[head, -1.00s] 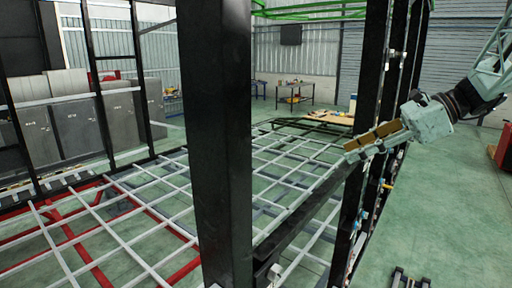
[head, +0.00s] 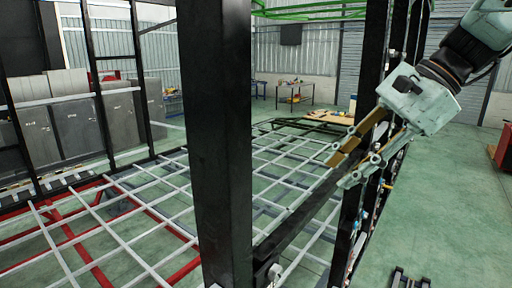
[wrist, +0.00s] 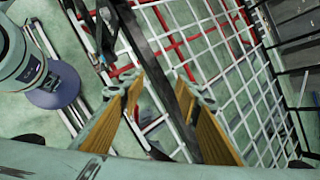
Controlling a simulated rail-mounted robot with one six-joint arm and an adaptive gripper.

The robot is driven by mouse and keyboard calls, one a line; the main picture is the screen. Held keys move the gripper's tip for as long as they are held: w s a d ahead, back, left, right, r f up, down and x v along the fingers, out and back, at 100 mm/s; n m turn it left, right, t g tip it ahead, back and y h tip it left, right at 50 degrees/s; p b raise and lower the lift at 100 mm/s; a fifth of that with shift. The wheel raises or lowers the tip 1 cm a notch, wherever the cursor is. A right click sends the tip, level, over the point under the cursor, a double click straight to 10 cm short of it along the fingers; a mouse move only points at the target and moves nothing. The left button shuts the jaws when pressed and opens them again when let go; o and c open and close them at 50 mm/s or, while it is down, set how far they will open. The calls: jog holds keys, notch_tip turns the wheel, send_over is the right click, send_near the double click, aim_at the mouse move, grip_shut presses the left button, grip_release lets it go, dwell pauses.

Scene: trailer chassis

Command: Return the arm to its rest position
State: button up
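My gripper (head: 342,172) is pale green with brown-padded fingers, at the right of the head view. It points down and to the left, near the black uprights of the chassis frame. In the wrist view, my gripper (wrist: 160,88) has its two fingers apart with nothing between them. A dark beam (wrist: 160,60) of the frame runs behind the gap. Whether a finger touches the frame cannot be told.
A thick black post (head: 222,140) stands in front of the head camera. A white and red grid (head: 150,215) fills the chassis floor. A work table (head: 294,90) stands far back. Green floor (head: 450,205) is open at the right.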

jog(key=s+d+f+n+t+h, duration=0.15)
jog(key=s+n+h, duration=0.4)
jog(key=s, duration=0.95)
jog(key=s+f+n+t+h, duration=0.25)
jog(key=s+n, duration=0.65)
jog(key=s, duration=0.6)
notch_tip(320, 180, down, 26)
jog(key=w+g+y+b, duration=0.1)
jog(key=w+g+b, duration=0.1)
jog(key=b, duration=2)
jog(key=shift+w+d, duration=0.1)
dwell(0.7)
